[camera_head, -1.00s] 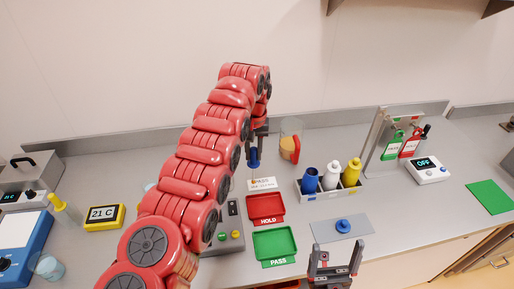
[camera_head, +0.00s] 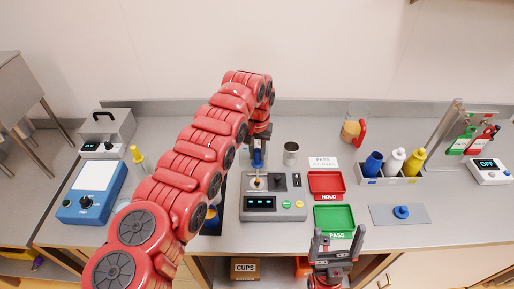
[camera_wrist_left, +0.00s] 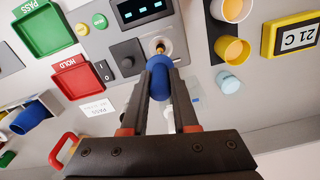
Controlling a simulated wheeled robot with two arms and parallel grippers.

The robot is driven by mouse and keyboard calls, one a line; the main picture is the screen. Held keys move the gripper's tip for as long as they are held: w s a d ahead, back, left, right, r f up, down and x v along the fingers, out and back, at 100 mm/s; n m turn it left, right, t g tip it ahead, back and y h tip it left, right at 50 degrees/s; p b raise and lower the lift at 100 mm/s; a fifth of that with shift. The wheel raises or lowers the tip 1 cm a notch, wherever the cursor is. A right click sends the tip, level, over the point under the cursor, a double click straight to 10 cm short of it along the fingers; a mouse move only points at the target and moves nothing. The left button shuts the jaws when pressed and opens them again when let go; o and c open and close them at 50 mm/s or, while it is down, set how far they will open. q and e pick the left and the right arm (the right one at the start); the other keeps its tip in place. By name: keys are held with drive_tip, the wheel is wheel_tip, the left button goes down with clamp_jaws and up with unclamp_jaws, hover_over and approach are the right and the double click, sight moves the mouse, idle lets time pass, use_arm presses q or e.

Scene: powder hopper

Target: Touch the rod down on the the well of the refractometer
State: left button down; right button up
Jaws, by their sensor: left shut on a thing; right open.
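My left gripper (camera_head: 259,146) is shut on the blue handle (camera_wrist_left: 160,78) of the rod, right above the well. In the left wrist view the brassy rod end (camera_wrist_left: 160,49) lines up with the well; I cannot tell whether they touch. My right gripper (camera_head: 334,240) is open and empty near the front edge.
A red HOLD tray (camera_head: 326,184) and a green PASS tray (camera_head: 334,218) lie right of the refractometer. A metal cup (camera_head: 291,153) stands behind it. A rack (camera_head: 389,180) of bottles is further right.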

use_arm(q)
drive_tip(key=shift+a+f+b, duration=0.15)
drive_tip(key=shift+f+b, duration=0.15)
drive_tip(key=shift+f, duration=0.2)
drive_tip(key=shift+f, duration=0.25)
drive_tip(key=shift+f+b, duration=0.1)
drive_tip(key=shift+b, duration=0.5)
idle(2.3)
